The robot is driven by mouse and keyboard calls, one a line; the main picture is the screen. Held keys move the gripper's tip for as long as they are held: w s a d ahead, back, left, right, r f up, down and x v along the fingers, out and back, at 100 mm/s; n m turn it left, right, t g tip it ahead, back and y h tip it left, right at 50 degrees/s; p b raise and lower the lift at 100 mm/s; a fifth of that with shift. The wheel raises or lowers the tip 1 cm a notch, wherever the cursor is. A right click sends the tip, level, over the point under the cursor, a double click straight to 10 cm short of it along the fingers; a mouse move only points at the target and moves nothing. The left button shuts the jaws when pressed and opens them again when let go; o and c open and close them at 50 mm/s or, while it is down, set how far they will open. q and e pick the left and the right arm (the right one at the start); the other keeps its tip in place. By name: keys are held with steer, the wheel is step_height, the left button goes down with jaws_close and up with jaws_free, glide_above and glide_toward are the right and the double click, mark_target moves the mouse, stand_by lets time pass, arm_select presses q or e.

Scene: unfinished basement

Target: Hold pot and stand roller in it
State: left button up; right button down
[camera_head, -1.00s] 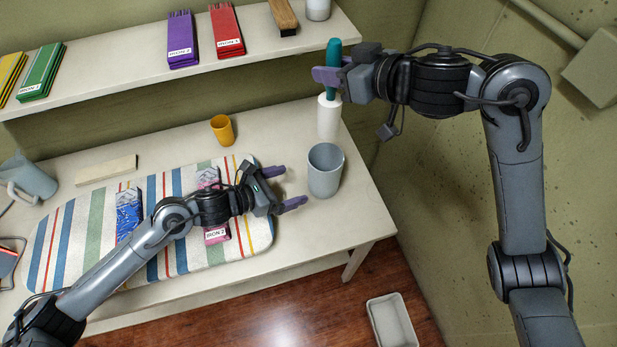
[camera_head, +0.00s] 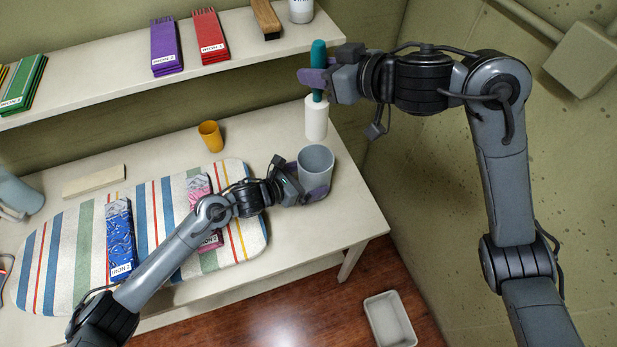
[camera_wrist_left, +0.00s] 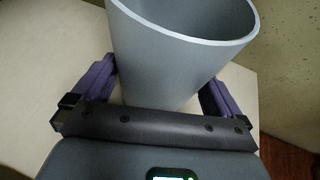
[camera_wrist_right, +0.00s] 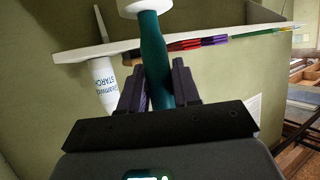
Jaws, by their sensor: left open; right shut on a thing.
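The grey pot (camera_head: 316,163) stands upright near the right end of the table; it fills the upper middle of the left wrist view (camera_wrist_left: 180,50). My left gripper (camera_head: 308,192) is open, with one purple finger on each side of the pot (camera_wrist_left: 160,85). Whether the fingers touch it cannot be told. The roller has a teal handle (camera_head: 318,60) and a white head (camera_head: 316,119). My right gripper (camera_head: 318,80) is shut on the teal handle and holds the roller upright, head down, above and behind the pot. The handle also shows between the fingers in the right wrist view (camera_wrist_right: 155,65).
A striped ironing board (camera_head: 70,255) with folded packets lies on the table (camera_head: 330,235). An orange cup (camera_head: 210,136) and a pale block (camera_head: 94,181) stand behind it. A shelf (camera_head: 110,95) with folded cloths runs above. A bin (camera_head: 390,320) stands on the floor.

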arm_select(q)
steer(key=shift+c, duration=0.5)
steer(key=c, duration=0.6)
arm_select(e)
glide_above(317, 147)
steer(key=s, duration=0.4)
steer(key=shift+s+a+f, duration=0.1)
steer(key=shift+f, duration=5.15)
steer(key=shift+s+f, duration=0.1)
steer(key=shift+f, duration=5.15)
steer(key=c, duration=0.7)
jaws_free()
steer(key=shift+c, duration=0.2)
steer(key=v, duration=1.2)
